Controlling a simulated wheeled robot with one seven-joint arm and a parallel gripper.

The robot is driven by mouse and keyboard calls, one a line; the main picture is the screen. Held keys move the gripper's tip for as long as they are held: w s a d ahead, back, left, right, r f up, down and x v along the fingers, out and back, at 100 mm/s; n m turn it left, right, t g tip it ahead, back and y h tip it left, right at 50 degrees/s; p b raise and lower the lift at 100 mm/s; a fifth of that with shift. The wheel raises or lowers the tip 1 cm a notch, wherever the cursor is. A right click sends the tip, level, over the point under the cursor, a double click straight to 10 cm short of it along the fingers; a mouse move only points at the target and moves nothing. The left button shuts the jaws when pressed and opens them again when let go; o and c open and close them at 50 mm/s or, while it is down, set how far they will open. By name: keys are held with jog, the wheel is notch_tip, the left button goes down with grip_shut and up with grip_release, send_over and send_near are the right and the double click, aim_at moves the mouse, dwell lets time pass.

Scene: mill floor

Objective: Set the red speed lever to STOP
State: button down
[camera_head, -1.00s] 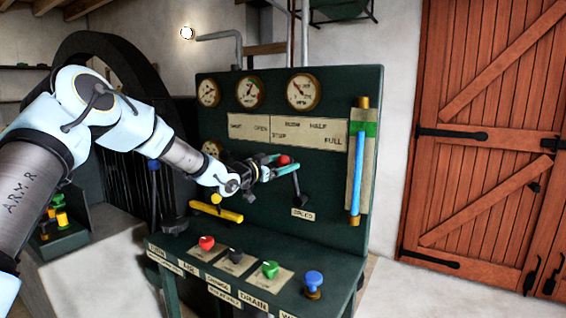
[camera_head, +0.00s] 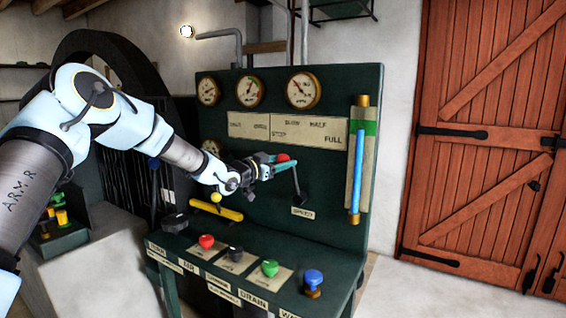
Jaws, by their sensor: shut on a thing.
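The red speed lever's knob (camera_head: 284,158) is in the middle of the dark green control panel (camera_head: 350,88). Its dark rod rises from a pivot by the SPEED label (camera_head: 303,212) and leans up and left. The knob is below the STOP word (camera_head: 279,134), at the left end of the STOP, SLOW, HALF, FULL scale plate (camera_head: 310,140). My gripper (camera_head: 279,160) reaches in from the left and is shut on the red knob, its fingers partly hiding it.
Red (camera_head: 207,241), black (camera_head: 235,254), green (camera_head: 270,268) and blue (camera_head: 313,280) knobs stand on the desk below. A yellow handle (camera_head: 217,209) lies left of the lever, under my arm. A blue sight tube (camera_head: 357,160) is at the right. A wooden door (camera_head: 490,120) stands further right.

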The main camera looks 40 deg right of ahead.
jog(key=shift+f, duration=0.1)
jog(key=w+a+f+n+h+b, duration=0.1)
jog(key=w+f+n+b, duration=0.1)
jog(key=w+n, duration=0.3)
jog(key=shift+w+a+f+t, duration=0.25)
jog(key=shift+f+t, duration=0.05)
jog(key=shift+f, duration=0.05)
jog(key=shift+c, duration=1.6)
grip_release()
jog(key=a+b, duration=0.3)
jog(key=a, duration=0.7)
jog(key=shift+s+a+f+b, duration=0.3)
jog(key=shift+s+a+f, duration=0.05)
jog(key=shift+s+f, duration=0.1)
